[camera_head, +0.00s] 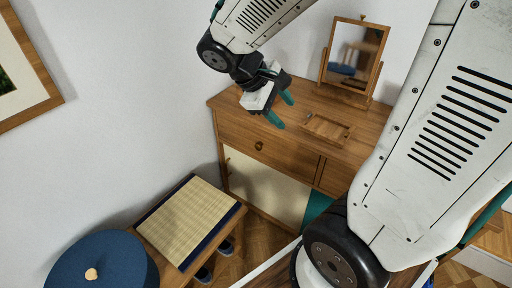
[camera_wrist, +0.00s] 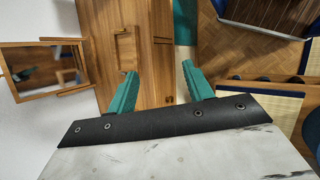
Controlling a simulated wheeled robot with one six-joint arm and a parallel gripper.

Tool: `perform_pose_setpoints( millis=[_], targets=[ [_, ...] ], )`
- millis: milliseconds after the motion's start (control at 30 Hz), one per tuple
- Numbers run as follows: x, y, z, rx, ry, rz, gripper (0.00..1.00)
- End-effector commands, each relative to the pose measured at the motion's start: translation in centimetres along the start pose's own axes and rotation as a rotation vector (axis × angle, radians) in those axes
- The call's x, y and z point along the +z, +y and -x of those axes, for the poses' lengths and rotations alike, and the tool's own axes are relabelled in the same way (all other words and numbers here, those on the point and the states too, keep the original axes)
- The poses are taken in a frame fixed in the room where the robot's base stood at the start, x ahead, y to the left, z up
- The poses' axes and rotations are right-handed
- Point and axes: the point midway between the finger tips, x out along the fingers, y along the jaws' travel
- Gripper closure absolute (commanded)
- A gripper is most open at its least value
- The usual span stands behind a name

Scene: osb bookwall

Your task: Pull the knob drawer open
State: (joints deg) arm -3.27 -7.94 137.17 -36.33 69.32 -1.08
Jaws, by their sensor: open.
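The wooden dressing table (camera_head: 350,105) stands against the wall in the head view. Its wide drawer front (camera_head: 290,159) carries a round wooden knob (camera_head: 259,146) and looks flush with the table's frame, so the drawer appears shut. My gripper (camera_head: 281,109) is open and empty, with teal fingers pointing down to the right. It appears above the table's front part, apart from the knob. In the wrist view my gripper's two fingers (camera_wrist: 159,70) stand apart, with the wooden table between and beyond them.
A tilting mirror (camera_head: 357,52) and a shallow wooden tray (camera_head: 327,129) are on the tabletop. A bench with a woven mat top (camera_head: 190,218) and a round blue stool (camera_head: 105,262) stand at the lower left. Slippers (camera_head: 226,246) lie near the bench. Parquet floor shows between.

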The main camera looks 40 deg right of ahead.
Motion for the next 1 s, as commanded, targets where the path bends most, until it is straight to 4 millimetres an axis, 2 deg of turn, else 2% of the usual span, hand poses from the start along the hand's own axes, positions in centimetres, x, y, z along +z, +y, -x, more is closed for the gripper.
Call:
perform_pose_setpoints(
  millis=[33,200,333,467,600,700,800,1000],
  targets=[
    [-1.8,0.7,-1.2,0.050,-0.045,0.067,0.49],
    [-7.5,3.0,-4.8,0.228,-0.149,0.293,0.49],
    [-12.5,3.6,-8.1,0.353,-0.212,0.481,0.49],
    [-17.6,3.2,-11.9,0.470,-0.258,0.680,0.49],
    [-22.8,1.4,-16.4,0.581,-0.284,0.897,0.49],
    [-25.8,-0.3,-19.4,0.642,-0.290,1.031,0.49],
    [-27.8,-1.9,-21.7,0.686,-0.287,1.133,0.49],
    [-29.7,-3.4,-24.0,0.727,-0.280,1.227,0.49]
  ],
)
